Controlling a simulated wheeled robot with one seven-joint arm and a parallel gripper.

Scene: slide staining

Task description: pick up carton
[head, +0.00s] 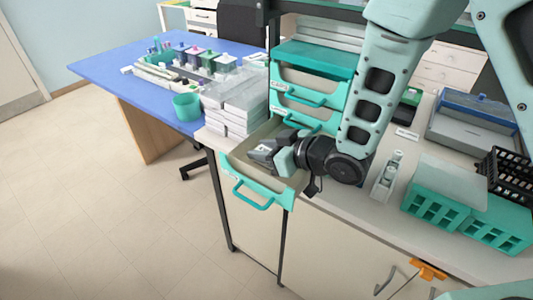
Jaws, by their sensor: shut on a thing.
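My gripper (268,153) is over the open lower drawer (235,174), pointing left and down into it. Its jaws are shut on a small grey thing, taken to be the carton, which is mostly hidden by the fingers and hard to tell from them. I cannot tell whether it still touches the drawer floor.
White boxes (237,106) are stacked just left of the drawer unit. Closed teal-handled drawers (300,98) rise behind my gripper. A teal cup (187,107) and staining jars stand on the blue table (120,64). Teal baskets (447,207) are at right. The left floor is clear.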

